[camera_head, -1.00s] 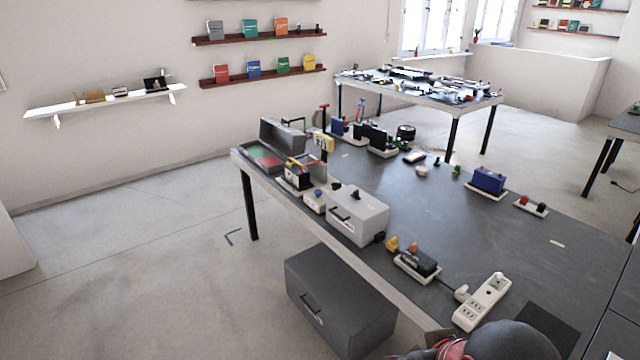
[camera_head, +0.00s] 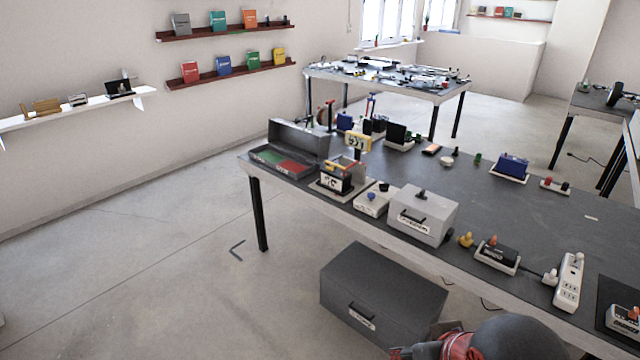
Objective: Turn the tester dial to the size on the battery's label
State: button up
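A small white box with a blue knob (camera_head: 371,197) stands near the table's front edge and may be the tester with its dial. Left of it, a dark block with a white label (camera_head: 333,182) sits in a small holder. A yellow display (camera_head: 357,142) stands above that holder. A black block with a label (camera_head: 497,252) lies in a white tray further right. I cannot tell which block is the battery, and the labels are too small to read surely. Part of my arm shows at the bottom edge, well apart from these things. My gripper's fingers cannot be made out there.
An open grey case (camera_head: 299,141) with green and red compartments is at the table's left end. A light grey box (camera_head: 423,214) stands right of the knob box. A power strip (camera_head: 570,283) lies further right. A dark drawer box (camera_head: 383,296) is on the floor before the table (camera_head: 450,185).

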aim_at(383, 187)
jog(key=j, duration=0.3)
jog(key=i+z, duration=0.15)
jog(key=i, duration=0.65)
jog(key=i+z, duration=0.15)
jog(key=i, duration=0.65)
jog(key=i+j+z, duration=0.1)
jog(key=i+j, duration=0.15)
jog(key=i, duration=0.55)
